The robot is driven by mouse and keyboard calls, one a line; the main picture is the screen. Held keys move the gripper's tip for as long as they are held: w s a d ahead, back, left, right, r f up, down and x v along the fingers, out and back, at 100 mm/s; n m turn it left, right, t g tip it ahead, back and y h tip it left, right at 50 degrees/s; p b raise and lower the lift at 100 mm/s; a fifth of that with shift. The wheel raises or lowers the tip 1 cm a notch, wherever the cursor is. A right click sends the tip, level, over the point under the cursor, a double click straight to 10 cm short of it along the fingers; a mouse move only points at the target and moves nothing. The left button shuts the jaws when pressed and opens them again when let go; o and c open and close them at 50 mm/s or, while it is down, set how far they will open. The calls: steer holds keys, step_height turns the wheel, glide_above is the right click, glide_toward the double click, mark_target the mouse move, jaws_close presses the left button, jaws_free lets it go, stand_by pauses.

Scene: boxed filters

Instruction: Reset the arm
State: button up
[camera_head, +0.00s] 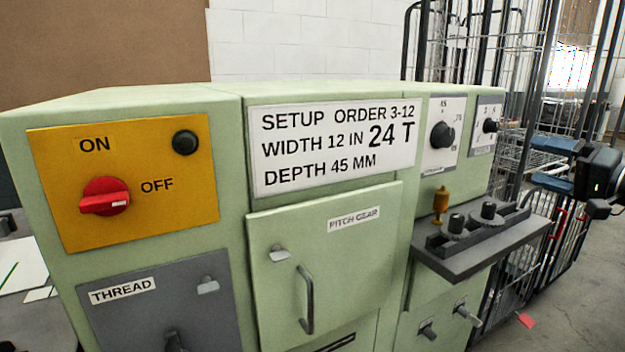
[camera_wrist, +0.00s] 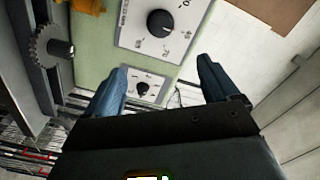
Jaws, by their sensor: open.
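My gripper (camera_head: 552,164) is at the right edge of the head view, to the right of the green machine (camera_head: 230,260) and apart from it. In the wrist view my gripper (camera_wrist: 165,90) shows two blue fingers spread wide with nothing between them. Behind the fingers are the machine's green face and its dial plates, with a black knob (camera_wrist: 160,23) above and a smaller knob (camera_wrist: 143,90) seen between the fingers. The rest of my arm is mostly out of view.
A grey shelf (camera_head: 470,262) with gears and an orange peg (camera_head: 440,200) juts from the machine near my gripper. Wire cage trolleys (camera_head: 530,60) stand behind. A red switch (camera_head: 105,197), a pitch gear door (camera_head: 325,265) and a setup sign (camera_head: 335,178) are on the machine's front.

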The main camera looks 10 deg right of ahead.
steer(key=s+a+f+m+g+h, duration=0.1)
steer(key=s+a+f+h, duration=0.2)
steer(key=f, duration=0.6)
steer(key=s+a+f+g+h, duration=0.1)
steer(key=s+a+f, duration=0.25)
steer(key=f, duration=0.55)
steer(key=s+a+f+m+h, duration=0.1)
steer(key=s+a+f+h, duration=0.2)
steer(key=f, duration=0.6)
steer(key=s+a+f+n+g, duration=0.1)
steer(key=s+a+f, duration=0.5)
steer(key=s, duration=0.2)
steer(key=s+a+f+n, duration=0.1)
steer(key=s+a, duration=0.2)
steer(key=s, duration=0.3)
steer(key=s+a+n+h, duration=0.1)
steer(key=s+a, duration=0.2)
steer(key=s, duration=0.3)
steer(key=s+a+f+n, duration=0.1)
steer(key=s+a+n, duration=0.15)
steer(key=s, duration=0.45)
steer(key=s+a+r+n+y, duration=0.1)
steer(key=s+a+r+n, duration=0.1)
steer(key=s+r, duration=0.3)
steer(key=s+a+r+n, duration=0.2)
steer(key=s+a+r, duration=0.3)
steer(key=s, duration=0.4)
steer(key=shift+s+r+t+y, duration=0.25)
steer(key=shift+r+t+y, duration=0.15)
steer(key=shift+r, duration=0.4)
